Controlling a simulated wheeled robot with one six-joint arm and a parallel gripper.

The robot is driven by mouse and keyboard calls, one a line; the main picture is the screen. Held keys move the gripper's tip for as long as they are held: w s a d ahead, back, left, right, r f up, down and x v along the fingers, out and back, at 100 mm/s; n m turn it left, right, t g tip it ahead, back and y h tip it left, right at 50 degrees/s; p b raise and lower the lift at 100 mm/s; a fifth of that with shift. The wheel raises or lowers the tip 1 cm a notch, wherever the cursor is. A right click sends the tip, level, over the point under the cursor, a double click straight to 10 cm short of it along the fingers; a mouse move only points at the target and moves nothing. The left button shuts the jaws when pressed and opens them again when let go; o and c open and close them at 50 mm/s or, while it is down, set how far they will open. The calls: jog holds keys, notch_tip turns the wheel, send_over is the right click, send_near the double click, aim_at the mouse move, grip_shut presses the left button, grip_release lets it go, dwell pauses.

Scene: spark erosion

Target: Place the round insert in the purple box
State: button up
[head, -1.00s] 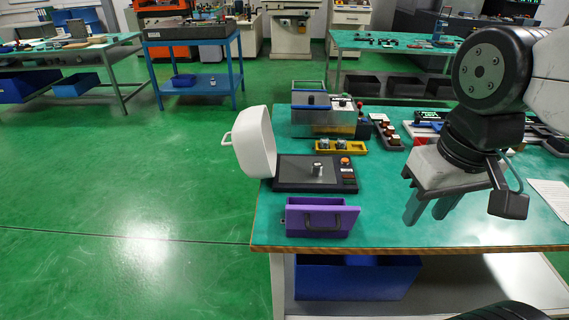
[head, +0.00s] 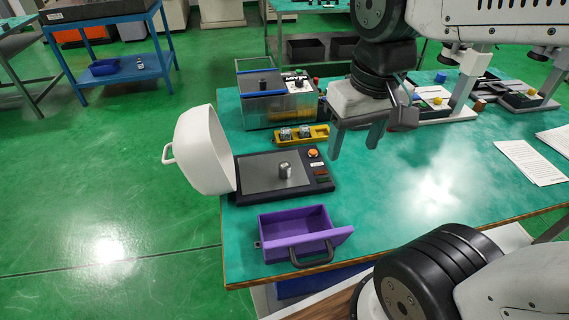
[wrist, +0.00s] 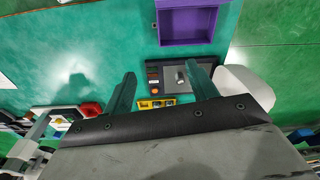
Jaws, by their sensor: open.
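The purple box (head: 296,226) stands on the green bench near its front left corner, open at the top, with a dark handle at its front. In the wrist view the purple box (wrist: 187,24) looks empty. A small grey metal round piece (head: 285,170), apparently the round insert, stands on the dark plate of a device (head: 250,173) behind the box; it also shows in the wrist view (wrist: 180,77). The device's white lid (head: 203,150) is swung open to the left. My gripper (head: 355,150) is open and empty above the bench, right of the device.
A yellow tray (head: 318,133) with small metal pieces lies behind the device. A grey metal tank (head: 262,108) stands farther back. White papers (head: 531,162) lie at the right. The bench right of the purple box is clear.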

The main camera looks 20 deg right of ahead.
jog(key=w+f+m, duration=0.1)
jog(key=w+f, duration=0.4)
jog(key=w, duration=0.5)
jog(key=m+g, duration=0.1)
jog(key=m, duration=0.1)
send_over(284, 165)
jog(key=f, duration=1.2)
jog(key=shift+d+f, duration=0.2)
jog(key=shift+f, duration=0.15)
notch_tip(284, 165, down, 8)
jog(key=shift+a+r, duration=0.15)
grip_shut()
jog(key=shift+r, duration=0.1)
